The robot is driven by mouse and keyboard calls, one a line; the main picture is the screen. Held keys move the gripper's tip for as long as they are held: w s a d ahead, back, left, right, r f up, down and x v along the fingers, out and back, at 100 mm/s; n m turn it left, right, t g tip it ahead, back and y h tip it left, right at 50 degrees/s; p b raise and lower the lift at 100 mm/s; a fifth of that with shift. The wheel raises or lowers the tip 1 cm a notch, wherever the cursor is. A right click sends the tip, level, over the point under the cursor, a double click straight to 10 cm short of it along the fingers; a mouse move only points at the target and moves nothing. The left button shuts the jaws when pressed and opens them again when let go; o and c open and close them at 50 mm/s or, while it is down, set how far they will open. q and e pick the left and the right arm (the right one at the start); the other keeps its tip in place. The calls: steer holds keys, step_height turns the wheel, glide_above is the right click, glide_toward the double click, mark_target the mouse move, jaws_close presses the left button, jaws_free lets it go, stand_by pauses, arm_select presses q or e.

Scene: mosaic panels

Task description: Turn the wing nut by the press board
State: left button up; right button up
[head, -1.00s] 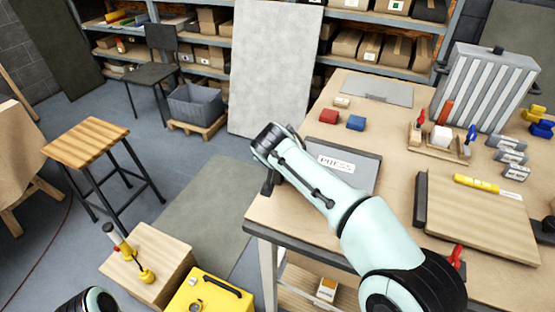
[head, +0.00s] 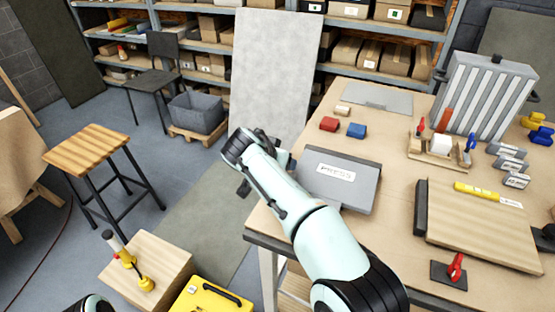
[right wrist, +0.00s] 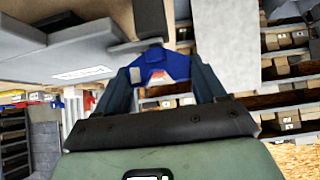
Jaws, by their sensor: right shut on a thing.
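The press board (head: 338,180) is a grey slab labelled PRESS at the left front corner of the workbench. It also shows at the upper left of the right wrist view (right wrist: 85,62). A blue winged piece, which looks like the wing nut (right wrist: 150,72), sits between the fingers of my right gripper (right wrist: 163,84), beside a dark post. My right gripper is shut on it. In the head view my right arm reaches past the board's left side, and its wrist hides the wing nut. My left gripper is out of view.
A stool (head: 88,147), a wooden box (head: 150,275) and a yellow case (head: 210,300) stand on the floor at left.

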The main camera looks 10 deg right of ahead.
steer(key=shift+w+d+r, duration=0.1)
steer(key=shift+r, duration=0.1)
steer(key=o, duration=1)
steer(key=shift+o, duration=0.2)
steer(key=shift+f, duration=0.15)
steer(key=v, duration=1.3)
